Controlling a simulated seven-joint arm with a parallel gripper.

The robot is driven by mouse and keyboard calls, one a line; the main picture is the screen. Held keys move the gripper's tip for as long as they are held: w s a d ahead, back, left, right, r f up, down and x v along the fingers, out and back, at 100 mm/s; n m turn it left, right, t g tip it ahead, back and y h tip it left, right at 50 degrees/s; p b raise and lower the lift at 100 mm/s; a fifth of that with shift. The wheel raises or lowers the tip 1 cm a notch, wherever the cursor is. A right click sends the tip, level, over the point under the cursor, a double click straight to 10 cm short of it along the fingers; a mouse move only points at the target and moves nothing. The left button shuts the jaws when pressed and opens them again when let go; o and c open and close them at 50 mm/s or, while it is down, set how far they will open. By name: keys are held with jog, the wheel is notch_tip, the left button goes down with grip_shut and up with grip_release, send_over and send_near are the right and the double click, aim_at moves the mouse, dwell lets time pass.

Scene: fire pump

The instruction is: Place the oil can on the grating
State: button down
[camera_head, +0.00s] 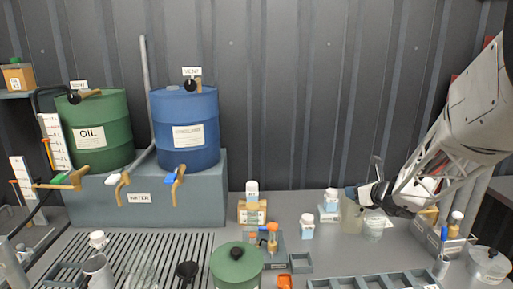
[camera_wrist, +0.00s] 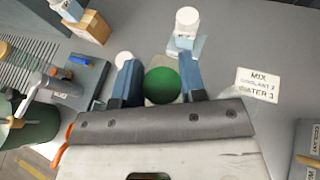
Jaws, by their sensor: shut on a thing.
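My gripper (camera_head: 360,195) is at the right of the bench in the head view. In the wrist view its two blue fingers (camera_wrist: 160,88) are closed on either side of a round green top (camera_wrist: 163,84). This seems to belong to the pale olive container (camera_head: 351,216) under the gripper in the head view, which I take as the oil can; the gripper hides its upper part. I cannot tell whether it touches the bench. The slatted grating (camera_head: 120,246) is at the front left; its slats also show in the wrist view (camera_wrist: 22,62).
On or near the grating stand a metal mug (camera_head: 97,270), a clear glass (camera_head: 143,266), a dark funnel (camera_head: 187,271) and a green lidded pot (camera_head: 237,268). White-capped bottles (camera_head: 307,229) and a clear cup (camera_head: 374,228) stand near my gripper. Green (camera_head: 98,130) and blue (camera_head: 186,130) drums stand behind.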

jog(key=w+a+r+m+h, duration=0.1)
jog(key=w+a+r, duration=0.1)
jog(key=w, duration=0.2)
jog(key=w+a+r+m+t+h, duration=0.1)
jog(key=w+a+r, duration=0.15)
jog(key=w, duration=0.25)
jog(key=w+a+r+m+h, duration=0.1)
jog(key=w+a, duration=0.2)
jog(key=w, duration=0.1)
jog(key=w+a+f+h, duration=0.1)
jog(key=a+f, duration=0.2)
jog(key=a, duration=0.2)
jog(key=w+a+f+m+h, duration=0.1)
jog(key=a+f, duration=0.2)
jog(key=a, duration=0.3)
jog(key=shift+w+f, duration=0.1)
jog(key=shift+f, duration=0.05)
dwell(0.9)
dwell(2.1)
